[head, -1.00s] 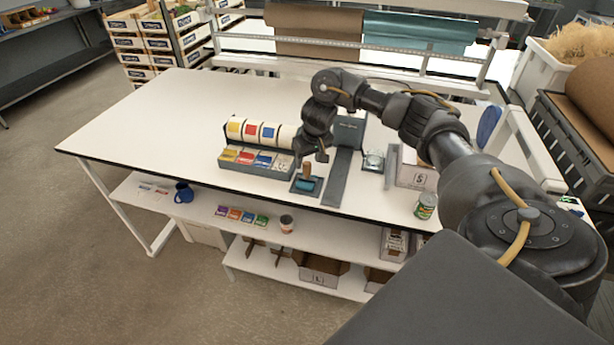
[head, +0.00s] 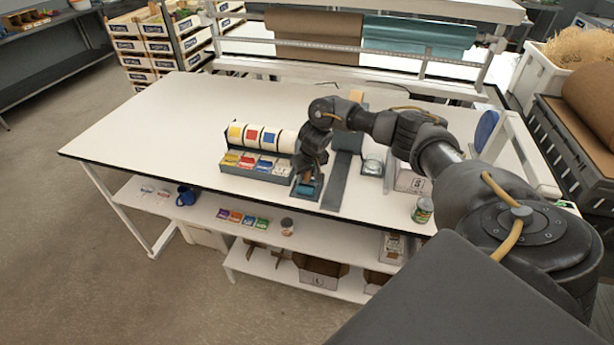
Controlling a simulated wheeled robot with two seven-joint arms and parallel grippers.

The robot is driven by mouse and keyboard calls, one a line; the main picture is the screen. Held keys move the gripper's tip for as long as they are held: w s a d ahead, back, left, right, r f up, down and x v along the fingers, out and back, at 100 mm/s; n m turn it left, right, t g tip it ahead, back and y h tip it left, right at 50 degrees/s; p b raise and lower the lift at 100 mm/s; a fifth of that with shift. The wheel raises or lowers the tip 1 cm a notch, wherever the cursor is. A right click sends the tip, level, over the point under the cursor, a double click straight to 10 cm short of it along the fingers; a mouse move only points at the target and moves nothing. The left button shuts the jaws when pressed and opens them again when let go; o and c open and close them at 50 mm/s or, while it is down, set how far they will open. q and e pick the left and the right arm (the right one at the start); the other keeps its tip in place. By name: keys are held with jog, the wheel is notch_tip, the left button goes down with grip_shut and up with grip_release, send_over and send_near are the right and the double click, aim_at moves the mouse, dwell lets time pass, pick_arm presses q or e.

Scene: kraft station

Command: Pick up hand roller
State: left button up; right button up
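The hand roller has a blue roller (head: 305,189) and a brown wooden handle above it. It sits on a small dark tray (head: 296,194) near the front edge of the white table. My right gripper (head: 308,176) is lowered at the handle, pointing down, and its fingers hide most of the handle. The fingers are too small and dark to tell whether they are open or closed around it. My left gripper is not in the view.
Left of the roller stands a rack with label rolls (head: 262,138) and a tray of coloured cards (head: 255,163). A dark flat strip (head: 337,182) lies just right. A can (head: 422,211) stands at the front edge. The table's left half (head: 160,125) is clear.

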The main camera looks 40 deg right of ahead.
grip_shut()
jog(key=shift+w+r, duration=0.1)
jog(key=shift+r+b, duration=0.55)
jog(key=shift+b, duration=0.1)
jog(key=v, duration=0.3)
jog(key=shift+b, duration=0.35)
jog(key=s+a+r+p, duration=0.2)
jog(key=s+a+r, duration=0.2)
jog(key=s+r, duration=0.5)
jog(key=s, duration=0.3)
jog(key=shift+s+a+p, duration=0.2)
jog(key=shift+s+p, duration=0.05)
jog(key=shift+p, duration=0.15)
